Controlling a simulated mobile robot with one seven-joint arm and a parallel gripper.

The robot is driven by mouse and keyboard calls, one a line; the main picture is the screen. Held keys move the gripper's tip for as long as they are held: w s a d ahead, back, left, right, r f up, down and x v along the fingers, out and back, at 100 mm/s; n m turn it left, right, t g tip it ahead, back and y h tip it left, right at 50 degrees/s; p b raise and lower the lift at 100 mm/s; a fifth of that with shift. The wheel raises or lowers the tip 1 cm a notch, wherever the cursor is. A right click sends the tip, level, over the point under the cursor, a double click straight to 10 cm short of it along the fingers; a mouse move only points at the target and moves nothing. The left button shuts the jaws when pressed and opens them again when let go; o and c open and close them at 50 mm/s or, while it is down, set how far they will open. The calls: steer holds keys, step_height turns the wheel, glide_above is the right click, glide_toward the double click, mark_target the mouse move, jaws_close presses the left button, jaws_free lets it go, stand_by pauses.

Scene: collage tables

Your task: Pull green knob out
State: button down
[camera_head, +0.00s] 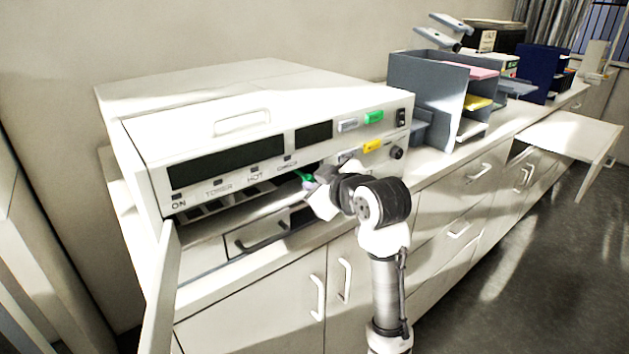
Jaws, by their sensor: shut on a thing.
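The green knob (304,176) is a small green piece low on the front of a white machine (150,137), below its dark display. Only part of the knob shows, at the left side of my gripper (311,183). My gripper is at the machine's front panel and is shut on the green knob. My wrist hides the fingertips and part of the panel behind them.
A green button (373,117), a yellow button (373,146) and a black dial (397,153) sit right of the knob. A door (160,295) stands open at lower left. Grey file trays (428,88) stand right of the machine. Floor at lower right is clear.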

steer(key=shift+s+d, duration=0.2)
steer(key=shift+s, duration=0.05)
steer(key=c, duration=1.2)
jaws_free()
steer(key=shift+c, duration=0.2)
